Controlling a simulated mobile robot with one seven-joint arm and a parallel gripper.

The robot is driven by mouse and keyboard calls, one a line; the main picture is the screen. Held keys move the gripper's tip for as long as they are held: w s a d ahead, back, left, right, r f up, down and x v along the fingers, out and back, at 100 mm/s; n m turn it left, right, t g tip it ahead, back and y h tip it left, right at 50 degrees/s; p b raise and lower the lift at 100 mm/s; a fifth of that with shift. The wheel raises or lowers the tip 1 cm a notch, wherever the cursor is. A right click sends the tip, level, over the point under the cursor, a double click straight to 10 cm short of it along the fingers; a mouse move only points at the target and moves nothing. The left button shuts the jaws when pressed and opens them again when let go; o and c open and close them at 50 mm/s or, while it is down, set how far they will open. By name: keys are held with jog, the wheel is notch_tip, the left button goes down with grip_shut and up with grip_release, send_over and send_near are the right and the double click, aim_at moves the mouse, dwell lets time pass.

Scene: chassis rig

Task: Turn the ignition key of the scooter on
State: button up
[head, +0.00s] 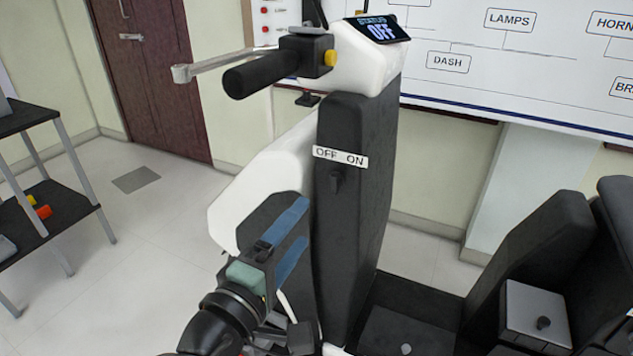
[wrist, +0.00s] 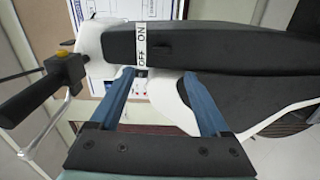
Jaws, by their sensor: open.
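The ignition key (head: 337,180) is a small dark knob on the black front panel (head: 352,240) of the scooter, just under a white label (head: 340,157) reading OFF and ON. In the wrist view the key (wrist: 164,47) is a faint dark shape beside the label (wrist: 141,45). My gripper (head: 304,222) has two blue fingers, apart and empty. It is below and left of the key in the head view, not touching it. In the wrist view the panel lies beyond the fingertips (wrist: 160,75). A status screen (head: 382,31) on top reads OFF.
A handlebar grip (head: 262,74) with a yellow button and a brake lever sticks out at upper left. The scooter's white body (head: 262,180) is close behind my gripper. A black seat (head: 545,245) stands at right. A shelf (head: 45,190) stands far left.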

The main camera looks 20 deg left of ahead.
aim_at(333, 187)
jog(key=w, duration=1.2)
jog(key=shift+w+d+f, duration=0.15)
jog(key=shift+w+f, duration=0.1)
grip_shut()
